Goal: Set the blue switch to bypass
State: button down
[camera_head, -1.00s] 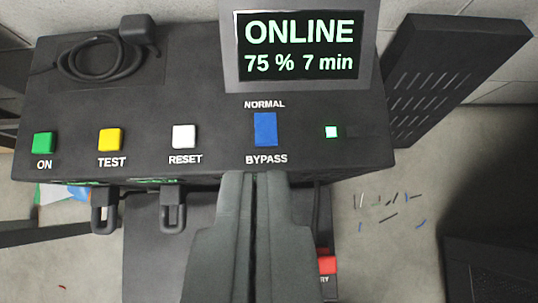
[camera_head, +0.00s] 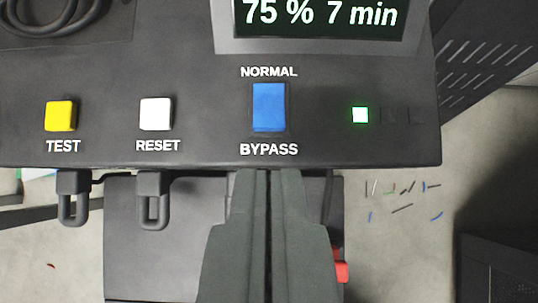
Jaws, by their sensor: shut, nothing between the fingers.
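The blue switch (camera_head: 269,107) is a rocker on the dark panel (camera_head: 205,90), with NORMAL printed above it and BYPASS below. I cannot tell for sure which end is pressed in. My gripper (camera_head: 268,172) is shut and empty. Its fingertips show just below the BYPASS label, in line with the switch and apart from it in the picture. The display (camera_head: 320,15) above the switch reads 75 % 7 min; its upper part is cut off.
A yellow TEST button (camera_head: 60,115) and a white RESET button (camera_head: 155,114) lie left of the switch. A lit green indicator (camera_head: 360,115) is to its right. Hanging plugs (camera_head: 153,200) and a partly hidden red part (camera_head: 341,271) are below the panel.

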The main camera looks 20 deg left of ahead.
send_over(269, 118)
jog(key=s, duration=0.2)
jog(key=f, duration=0.7)
jog(key=shift+w+d+f, duration=0.2)
notch_tip(269, 118, down, 3)
jog(key=shift+s+f, duration=0.1)
jog(key=shift+f, duration=0.55)
jog(key=shift+s+f, duration=0.1)
jog(key=shift+f, duration=0.25)
jog(key=shift+r, duration=0.15)
jog(key=shift+r, duration=0.7)
